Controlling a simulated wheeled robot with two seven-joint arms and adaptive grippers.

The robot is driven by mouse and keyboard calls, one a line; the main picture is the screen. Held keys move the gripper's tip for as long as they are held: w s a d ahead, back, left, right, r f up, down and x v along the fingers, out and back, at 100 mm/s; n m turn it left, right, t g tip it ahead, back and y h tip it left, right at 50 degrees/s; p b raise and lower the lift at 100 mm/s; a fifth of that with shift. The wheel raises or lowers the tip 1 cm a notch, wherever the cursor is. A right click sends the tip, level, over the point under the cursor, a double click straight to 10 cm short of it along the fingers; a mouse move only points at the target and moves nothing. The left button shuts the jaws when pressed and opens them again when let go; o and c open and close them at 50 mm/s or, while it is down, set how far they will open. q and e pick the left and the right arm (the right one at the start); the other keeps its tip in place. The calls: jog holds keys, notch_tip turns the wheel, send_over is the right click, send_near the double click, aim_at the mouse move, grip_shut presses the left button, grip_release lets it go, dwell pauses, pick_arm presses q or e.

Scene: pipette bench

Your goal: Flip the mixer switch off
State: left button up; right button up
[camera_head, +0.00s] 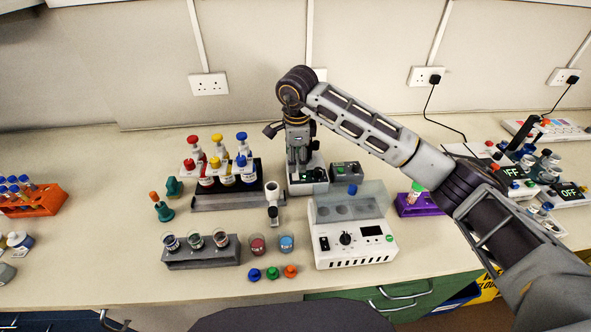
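My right gripper (299,158) comes in from the right and points down over a small light-grey device (308,187) with a dark panel, at the back middle of the bench. The gripper hides much of this device, and I cannot tell whether they touch. A small dark box with a green-lit panel (347,172) stands just right of it. I cannot tell which of the two is the mixer, and the switch position is too small to read. Whether the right fingers are open or shut is unclear. My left gripper is not in view.
A white machine (351,248) with a clear lid stands in front. A bottle rack (225,200) and a cup rack (201,257) are to the left. Coloured caps (272,272) lie in front. A purple rack (417,209) is partly behind my arm.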

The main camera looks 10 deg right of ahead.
aim_at(295, 175)
jog(key=f, duration=0.5)
jog(key=shift+w+f+p, duration=0.35)
jog(key=shift+f, duration=0.35)
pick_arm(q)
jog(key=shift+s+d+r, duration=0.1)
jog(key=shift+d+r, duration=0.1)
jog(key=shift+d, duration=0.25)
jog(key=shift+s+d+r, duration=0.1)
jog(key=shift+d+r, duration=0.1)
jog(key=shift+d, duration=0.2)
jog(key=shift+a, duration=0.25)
